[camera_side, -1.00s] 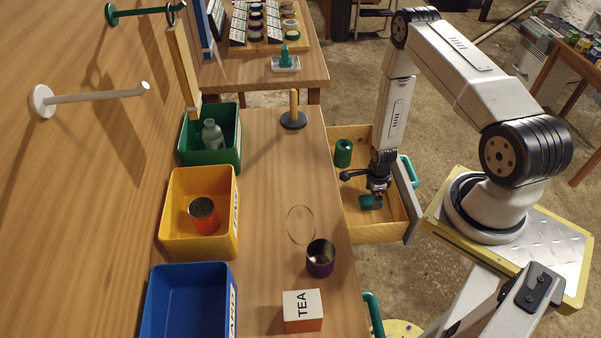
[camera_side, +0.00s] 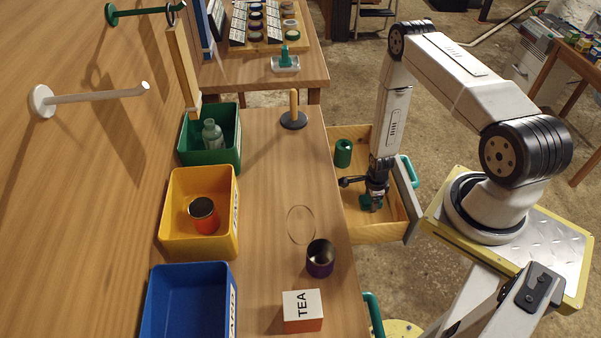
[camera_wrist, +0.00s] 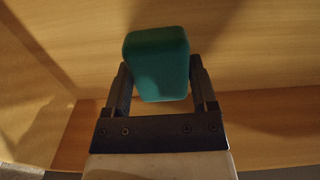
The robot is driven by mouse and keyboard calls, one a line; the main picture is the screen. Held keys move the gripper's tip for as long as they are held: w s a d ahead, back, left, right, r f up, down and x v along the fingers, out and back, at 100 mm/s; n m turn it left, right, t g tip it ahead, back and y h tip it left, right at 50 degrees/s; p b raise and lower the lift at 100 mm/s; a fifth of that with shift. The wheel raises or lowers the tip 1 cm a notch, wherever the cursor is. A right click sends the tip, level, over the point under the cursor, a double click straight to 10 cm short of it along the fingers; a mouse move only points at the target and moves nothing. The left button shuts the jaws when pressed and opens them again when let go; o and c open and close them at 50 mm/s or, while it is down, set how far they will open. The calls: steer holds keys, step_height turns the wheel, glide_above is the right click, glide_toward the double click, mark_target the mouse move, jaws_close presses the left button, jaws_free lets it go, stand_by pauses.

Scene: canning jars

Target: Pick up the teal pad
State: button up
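The teal pad (camera_side: 365,201) is in the open wooden drawer, towards its near end, partly hidden by my gripper in the side view. My gripper (camera_side: 372,207) points down into the drawer at the pad. In the wrist view, the pad (camera_wrist: 158,65) is a rounded teal block between the two dark fingers of my gripper (camera_wrist: 160,78). One finger is close against each side of it. I cannot tell whether the fingers press on it. The pad's underside is hidden.
The drawer (camera_side: 352,232) also holds a green can (camera_side: 343,153) farther back. Its front panel (camera_side: 406,200) stands close to my gripper. On the table are a purple can (camera_side: 320,258), a TEA box (camera_side: 302,311), and a black-based post (camera_side: 293,120). Coloured bins stand left.

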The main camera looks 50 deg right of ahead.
steer(key=c, duration=0.7)
steer(key=shift+o, duration=0.2)
steer(key=shift+r, duration=0.1)
steer(key=shift+r, duration=4.95)
steer(key=o, duration=0.5)
steer(key=c, duration=0.4)
